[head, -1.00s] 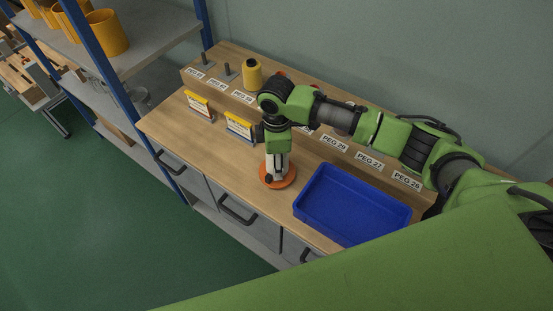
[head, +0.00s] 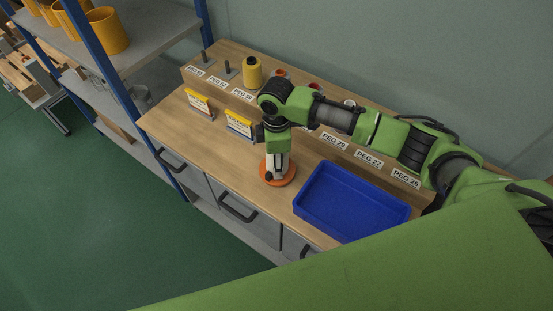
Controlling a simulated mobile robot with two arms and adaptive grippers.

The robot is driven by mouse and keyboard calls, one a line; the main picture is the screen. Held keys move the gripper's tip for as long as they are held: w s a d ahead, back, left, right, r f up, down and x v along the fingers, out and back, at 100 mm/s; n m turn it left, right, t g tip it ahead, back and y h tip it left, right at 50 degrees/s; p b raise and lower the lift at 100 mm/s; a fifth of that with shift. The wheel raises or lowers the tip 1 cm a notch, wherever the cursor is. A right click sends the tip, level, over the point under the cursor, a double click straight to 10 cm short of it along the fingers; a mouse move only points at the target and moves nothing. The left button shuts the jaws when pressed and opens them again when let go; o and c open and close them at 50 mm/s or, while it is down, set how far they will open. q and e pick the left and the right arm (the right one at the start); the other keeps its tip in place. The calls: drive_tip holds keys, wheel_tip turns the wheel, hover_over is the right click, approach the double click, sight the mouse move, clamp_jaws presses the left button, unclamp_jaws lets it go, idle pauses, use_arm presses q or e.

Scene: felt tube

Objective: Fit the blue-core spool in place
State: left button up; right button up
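My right gripper (head: 277,170) points straight down over an orange round spool (head: 289,180) on the bench top, left of the blue bin. The fingertips are at the spool's middle. Whether they are closed on it, and its core colour, cannot be told. A yellow spool (head: 252,73) stands on the raised back ledge. Red-topped items (head: 281,73) and a white-topped one (head: 350,103) are partly hidden behind my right arm. No blue core shows. My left gripper is not in view.
The blue bin (head: 303,206) looks empty. Two small upright cards (head: 239,124) stand on the bench (head: 166,124). Peg labels line the ledge front, including PEG 29, PEG 27 and PEG 26. A shelf rack (head: 160,39) with yellow cylinders (head: 108,31) stands left.

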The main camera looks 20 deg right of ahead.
drive_tip(key=o, duration=1.4)
wheel_tip(320, 180, up, 12)
drive_tip(key=shift+s+f, duration=0.1)
